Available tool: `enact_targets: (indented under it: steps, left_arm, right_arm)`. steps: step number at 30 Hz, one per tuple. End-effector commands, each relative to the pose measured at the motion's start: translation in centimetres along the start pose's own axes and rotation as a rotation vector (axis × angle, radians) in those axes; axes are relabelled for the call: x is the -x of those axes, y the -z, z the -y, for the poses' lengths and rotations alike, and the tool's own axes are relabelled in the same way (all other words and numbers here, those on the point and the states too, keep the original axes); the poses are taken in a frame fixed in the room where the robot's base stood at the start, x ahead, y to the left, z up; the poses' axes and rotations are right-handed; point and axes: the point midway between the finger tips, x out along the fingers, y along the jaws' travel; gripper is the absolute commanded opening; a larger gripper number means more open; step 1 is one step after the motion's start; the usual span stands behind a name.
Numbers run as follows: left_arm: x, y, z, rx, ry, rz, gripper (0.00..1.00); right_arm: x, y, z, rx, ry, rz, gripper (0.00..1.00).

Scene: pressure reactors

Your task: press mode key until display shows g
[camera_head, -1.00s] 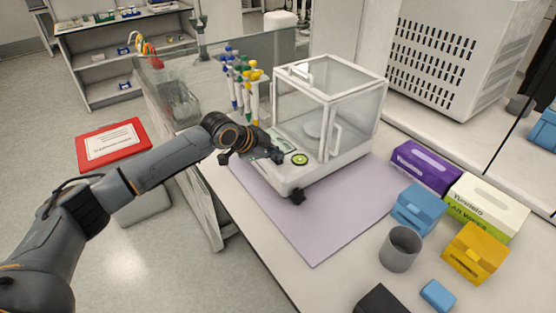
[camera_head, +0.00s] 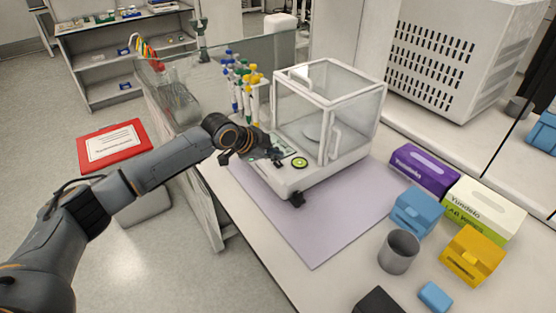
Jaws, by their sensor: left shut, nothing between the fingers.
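The analytical balance (camera_head: 345,155) with a clear glass draft shield stands on a lilac mat (camera_head: 325,230) on the bench. Its front panel carries a round green-ringed key (camera_head: 299,163) on the right. The small display (camera_head: 285,149) is partly covered by my gripper, and I cannot read it. I cannot make out the mode key. My left gripper (camera_head: 276,158) is shut and empty, with its fingertips at the front panel, left of the green-ringed key. Whether they touch the panel I cannot tell. My right gripper is not in view.
Right of the mat are a purple box (camera_head: 424,168), a blue box (camera_head: 418,210), a yellow box (camera_head: 473,256) and a grey cup (camera_head: 399,251). The mat's front part is clear.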

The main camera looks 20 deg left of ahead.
Motion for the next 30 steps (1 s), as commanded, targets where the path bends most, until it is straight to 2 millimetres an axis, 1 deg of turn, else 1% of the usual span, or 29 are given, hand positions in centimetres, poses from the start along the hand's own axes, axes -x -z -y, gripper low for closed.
enact_targets:
  steps: [1,9,12,14,25,27,30]
  left_arm:
    - [0.2,0.1,0.1,0.0,-0.001,0.0,0.0]
    - [0.1,0.1,0.1,0.0,0.0,0.0,0.0]
    - [0.3,0.2,0.2,0.0,0.0,0.0,0.0]
    - [0.6,0.5,0.4,0.0,0.0,0.0,0.0]
    - [3.2,2.4,2.4,0.001,0.0,-0.001,0.0]
    - [3.6,2.6,2.6,0.001,0.0,-0.001,0.0]
    - [3.7,2.7,2.7,0.001,0.0,0.0,0.0]
  right_arm:
    - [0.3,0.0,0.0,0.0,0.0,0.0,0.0]
    - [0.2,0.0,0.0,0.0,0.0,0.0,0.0]
    - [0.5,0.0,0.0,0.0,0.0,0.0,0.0]
    - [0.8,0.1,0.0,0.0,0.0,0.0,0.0]
    - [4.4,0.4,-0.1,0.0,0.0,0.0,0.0]
    - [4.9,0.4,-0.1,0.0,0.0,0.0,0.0]
    - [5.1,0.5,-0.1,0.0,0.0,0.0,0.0]
